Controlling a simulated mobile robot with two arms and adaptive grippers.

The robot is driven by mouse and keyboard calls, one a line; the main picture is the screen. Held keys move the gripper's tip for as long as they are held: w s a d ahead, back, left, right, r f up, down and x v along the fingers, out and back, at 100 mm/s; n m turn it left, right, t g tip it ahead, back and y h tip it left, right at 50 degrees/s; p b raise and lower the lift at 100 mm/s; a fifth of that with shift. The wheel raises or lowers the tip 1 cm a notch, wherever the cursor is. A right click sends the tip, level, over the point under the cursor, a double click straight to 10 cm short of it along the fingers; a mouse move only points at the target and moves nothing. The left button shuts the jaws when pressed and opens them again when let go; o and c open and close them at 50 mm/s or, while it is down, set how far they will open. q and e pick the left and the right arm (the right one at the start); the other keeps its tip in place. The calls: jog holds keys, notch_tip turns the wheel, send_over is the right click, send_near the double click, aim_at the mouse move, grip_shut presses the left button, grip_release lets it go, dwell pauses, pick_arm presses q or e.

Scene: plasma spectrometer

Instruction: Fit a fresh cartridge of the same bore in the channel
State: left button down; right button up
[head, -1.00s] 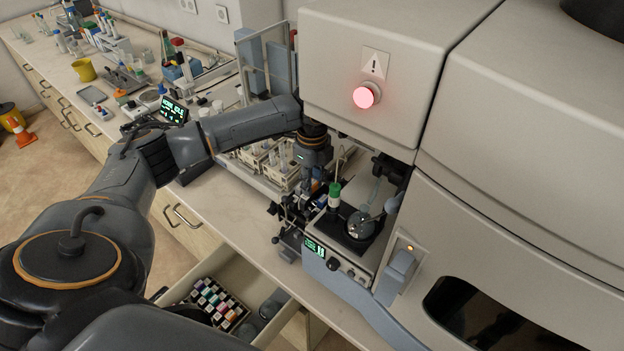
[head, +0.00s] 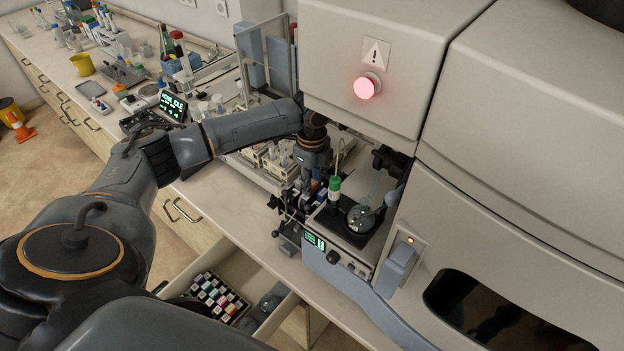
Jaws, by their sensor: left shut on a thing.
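My left gripper (head: 309,184) reaches down in front of the spectrometer, over the small dark pump assembly (head: 290,222) at the bench edge. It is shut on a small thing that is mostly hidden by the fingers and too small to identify. Small orange and blue parts (head: 320,190) show right beside the fingers. The channel itself cannot be made out. A rack of cartridges (head: 216,297) with several coloured tops lies in the open drawer (head: 258,262) below the bench. My right gripper is out of view.
The spectrometer (head: 500,150) with a lit red button (head: 367,86) fills the right side. A green-capped bottle (head: 334,188) and a glass chamber (head: 360,217) stand close right of the gripper. Vial racks (head: 268,163) stand behind. The bench front (head: 225,205) left of the pump is clear.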

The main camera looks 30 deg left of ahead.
pick_arm(q)
jog(key=shift+f, duration=0.3)
jog(key=c, duration=1)
grip_release()
jog(key=shift+c, duration=0.2)
notch_tip(320, 180, up, 12)
jog(key=shift+f, duration=0.1)
